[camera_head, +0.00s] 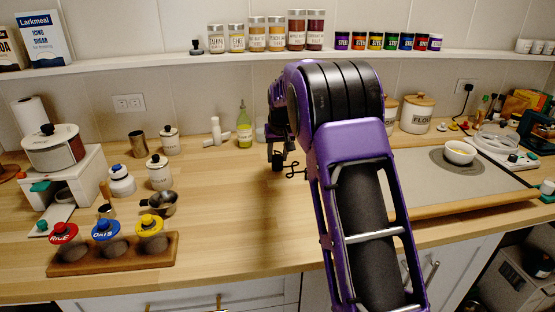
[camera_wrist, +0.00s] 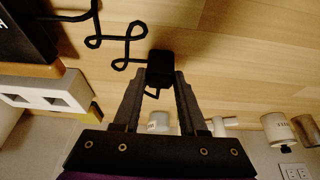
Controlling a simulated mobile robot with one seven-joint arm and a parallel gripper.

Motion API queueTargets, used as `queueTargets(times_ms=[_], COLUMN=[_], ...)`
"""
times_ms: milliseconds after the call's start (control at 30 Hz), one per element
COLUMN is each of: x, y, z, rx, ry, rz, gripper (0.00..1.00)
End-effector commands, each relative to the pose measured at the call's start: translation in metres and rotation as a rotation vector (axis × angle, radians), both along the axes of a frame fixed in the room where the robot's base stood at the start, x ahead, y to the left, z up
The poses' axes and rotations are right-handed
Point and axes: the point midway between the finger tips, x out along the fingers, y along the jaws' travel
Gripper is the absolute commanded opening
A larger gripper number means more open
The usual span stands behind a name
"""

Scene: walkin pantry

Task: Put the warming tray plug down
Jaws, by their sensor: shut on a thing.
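The warming tray plug (camera_wrist: 160,68) is a small black block with a thin black looping cord (camera_wrist: 128,38). In the wrist view my gripper (camera_wrist: 160,82) is shut on it, with a fingertip on either side. In the head view my gripper (camera_head: 277,157) is low over the middle of the wooden counter, with the black cord (camera_head: 296,172) looping to its right and passing behind my arm. Whether the plug touches the counter cannot be told. A grey slab with a wooden front edge (camera_head: 455,208) lies at the right, partly hidden by my arm.
The counter (camera_head: 235,205) is clear to the left of my gripper. A pan (camera_head: 160,203) and jar rack (camera_head: 125,255) stand further left. A wall outlet (camera_head: 129,103) is behind.

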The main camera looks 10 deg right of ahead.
Motion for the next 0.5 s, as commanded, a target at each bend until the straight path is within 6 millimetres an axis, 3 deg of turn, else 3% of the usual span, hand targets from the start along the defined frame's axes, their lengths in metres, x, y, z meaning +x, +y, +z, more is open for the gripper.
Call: queueTargets(times_ms=[433,467,500], x=[0.0002,0.0001,0.0002], y=[-0.0001,-0.0001,0.0], z=[-0.0109,-0.0097,-0.0096], rx=[0.0,0.0,0.0], ry=[-0.001,-0.002,-0.001], rz=[0.0,0.0,0.0], gripper=[0.0,0.47,0.54])
